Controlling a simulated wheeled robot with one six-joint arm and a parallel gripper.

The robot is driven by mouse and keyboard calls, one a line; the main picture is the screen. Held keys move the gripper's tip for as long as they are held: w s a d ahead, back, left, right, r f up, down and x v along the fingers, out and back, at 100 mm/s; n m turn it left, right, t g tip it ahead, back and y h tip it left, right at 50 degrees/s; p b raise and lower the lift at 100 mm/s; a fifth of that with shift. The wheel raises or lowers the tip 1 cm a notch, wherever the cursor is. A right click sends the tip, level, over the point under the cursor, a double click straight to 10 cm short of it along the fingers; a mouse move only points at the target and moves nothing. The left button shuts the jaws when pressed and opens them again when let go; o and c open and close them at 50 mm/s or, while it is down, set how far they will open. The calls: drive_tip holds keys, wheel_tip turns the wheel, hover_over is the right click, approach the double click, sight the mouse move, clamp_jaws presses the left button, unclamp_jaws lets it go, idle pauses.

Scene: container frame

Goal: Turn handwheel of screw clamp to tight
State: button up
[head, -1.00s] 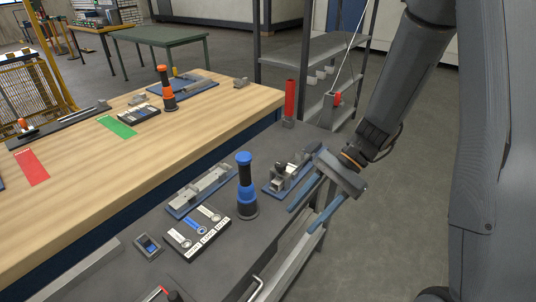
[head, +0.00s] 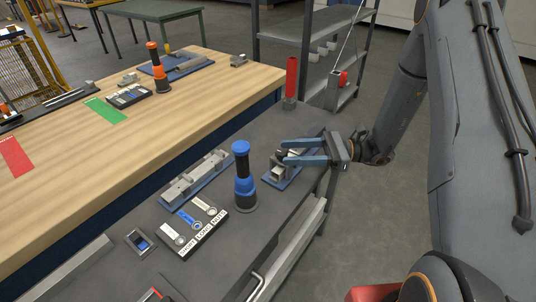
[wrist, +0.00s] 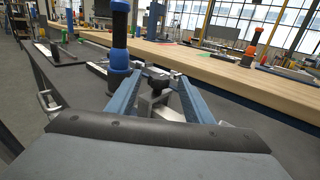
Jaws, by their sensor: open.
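The screw clamp (head: 282,176) is a grey metal block on a blue base plate on the dark bench. Its small black handwheel (wrist: 158,83) shows in the wrist view on top of a grey block. My gripper (head: 283,151) is open, with two long blue fingers level over the clamp. In the wrist view my gripper (wrist: 157,76) has one finger on each side of the handwheel, with gaps visible. The fingers largely hide the handwheel in the head view. I cannot tell whether either finger touches it.
A black and blue post (head: 242,178) stands left of the clamp. A grey fixture on a blue plate (head: 197,178) and a label board (head: 192,226) lie further left. A red cylinder (head: 291,78) stands behind. The wooden bench (head: 215,100) lies beyond.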

drive_tip(key=a+p, duration=0.2)
drive_tip(key=a, duration=0.4)
drive_tip(key=shift+s+r, duration=0.1)
drive_tip(key=shift+s, duration=0.05)
drive_tip(key=shift+a+p, duration=0.4)
drive_tip(key=shift+a, duration=0.3)
drive_tip(key=c, duration=1)
drive_tip(key=shift+c, duration=0.2)
drive_tip(key=shift+t, duration=0.4)
